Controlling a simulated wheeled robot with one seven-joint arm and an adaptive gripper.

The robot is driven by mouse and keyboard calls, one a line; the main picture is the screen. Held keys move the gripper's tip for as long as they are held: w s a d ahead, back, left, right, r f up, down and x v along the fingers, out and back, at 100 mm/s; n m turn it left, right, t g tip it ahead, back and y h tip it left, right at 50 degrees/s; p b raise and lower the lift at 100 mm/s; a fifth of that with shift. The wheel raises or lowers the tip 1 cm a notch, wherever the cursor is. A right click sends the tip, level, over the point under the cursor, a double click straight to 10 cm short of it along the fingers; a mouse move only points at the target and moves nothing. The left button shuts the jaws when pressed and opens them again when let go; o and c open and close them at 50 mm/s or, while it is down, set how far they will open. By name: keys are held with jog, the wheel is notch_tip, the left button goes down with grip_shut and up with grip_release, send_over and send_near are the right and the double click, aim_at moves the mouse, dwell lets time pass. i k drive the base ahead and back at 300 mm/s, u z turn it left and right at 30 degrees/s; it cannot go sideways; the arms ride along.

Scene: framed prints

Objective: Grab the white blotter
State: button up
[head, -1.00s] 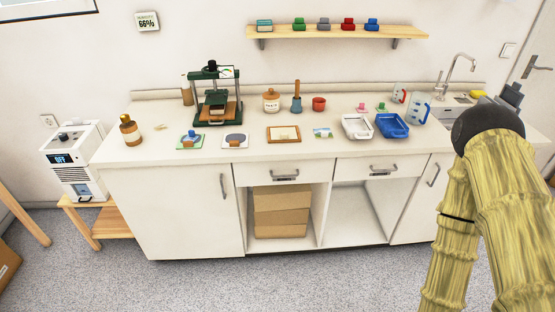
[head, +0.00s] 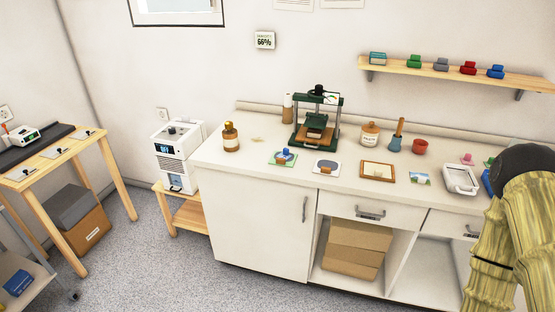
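I cannot tell for sure which thing is the white blotter. Flat whitish pieces with small dark parts on them (head: 56,152) lie on a wooden table at the far left, too small to make out. On the counter, a pale plate with a dark rounded patch and a brown block (head: 327,167) lies beside a green plate with a blue knob (head: 284,157). A wooden frame with a pale inside (head: 378,171) and a white tray (head: 461,179) are further right. My arm shows at the right edge, in front of the counter's right part. My gripper is not in view.
The white counter (head: 255,222) carries a dark green press (head: 317,120), bottles and a red cup (head: 419,146). A wall shelf (head: 455,75) holds several coloured items. A white device (head: 178,150) stands on a low wooden stand. Grey floor (head: 150,260) is open in front.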

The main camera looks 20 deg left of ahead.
aim_at(325, 168)
jog(key=u, duration=0.5)
jog(key=i, duration=0.65)
jog(key=u, duration=0.25)
